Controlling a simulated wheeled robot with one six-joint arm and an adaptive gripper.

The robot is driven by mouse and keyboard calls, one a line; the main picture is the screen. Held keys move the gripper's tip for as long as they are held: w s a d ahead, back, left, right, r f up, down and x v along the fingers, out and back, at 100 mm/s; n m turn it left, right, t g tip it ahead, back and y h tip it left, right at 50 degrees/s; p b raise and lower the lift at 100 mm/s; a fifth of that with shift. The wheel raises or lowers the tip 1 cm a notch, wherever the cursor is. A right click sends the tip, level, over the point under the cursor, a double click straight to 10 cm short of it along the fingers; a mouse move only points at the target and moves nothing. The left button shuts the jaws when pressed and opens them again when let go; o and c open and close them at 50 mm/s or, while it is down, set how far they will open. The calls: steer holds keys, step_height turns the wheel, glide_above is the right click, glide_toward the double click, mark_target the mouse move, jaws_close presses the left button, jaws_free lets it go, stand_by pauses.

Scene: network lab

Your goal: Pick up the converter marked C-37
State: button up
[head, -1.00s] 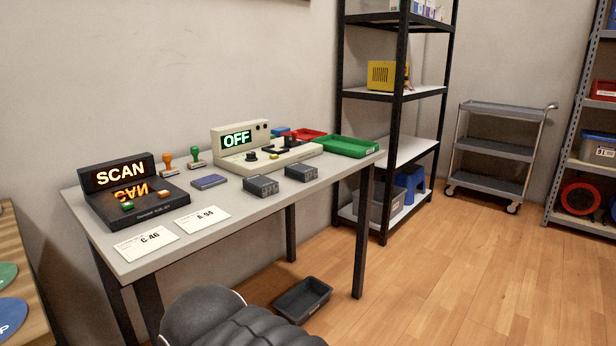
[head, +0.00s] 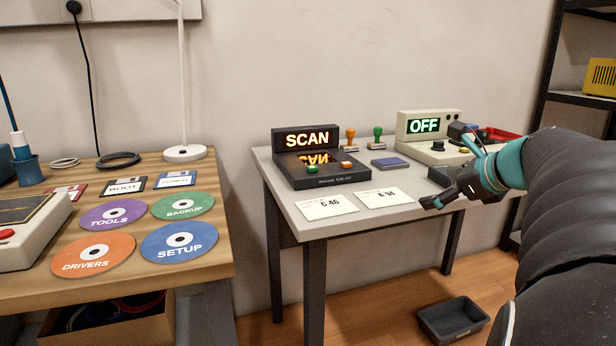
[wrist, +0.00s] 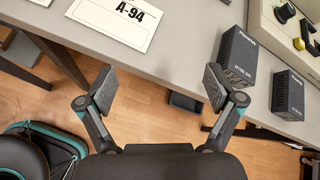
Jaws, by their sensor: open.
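Two dark box-shaped converters stand on the grey table in the wrist view: a nearer converter (wrist: 238,60) right of my gripper and a farther converter (wrist: 290,96) beyond it. Their small markings are too blurred to read, so I cannot tell which is C-37. My gripper (wrist: 159,88) is open and empty, its fingers apart over the table's front edge and the floor. In the head view, my gripper (head: 444,196) is at the table's front, right of the cards. One converter (head: 439,175) shows partly behind it; the other is hidden by my arm.
Cards marked C-46 (head: 328,204) and A-94 (head: 385,197) lie at the table's front. A wooden desk (head: 215,275) stands left. A dark bin (head: 453,322) is on the floor.

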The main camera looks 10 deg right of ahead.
mark_target(437, 174)
steer(key=d+r+m+t+h+b, duration=0.15)
steer(key=d+m, duration=0.45)
steer(key=d, duration=0.6)
steer(key=shift+m+t, duration=0.3)
steer(key=shift+t, duration=0.25)
steer(key=x, duration=0.6)
steer(key=b+x, duration=0.1)
steer(key=x, duration=0.5)
steer(key=shift+w+a+r, duration=0.1)
steer(key=shift+w+a, duration=0.05)
steer(key=shift+w, duration=0.3)
steer(key=shift+c, duration=0.3)
steer(key=shift+r, duration=0.1)
steer(key=c, duration=1.4)
steer(key=shift+r, duration=0.1)
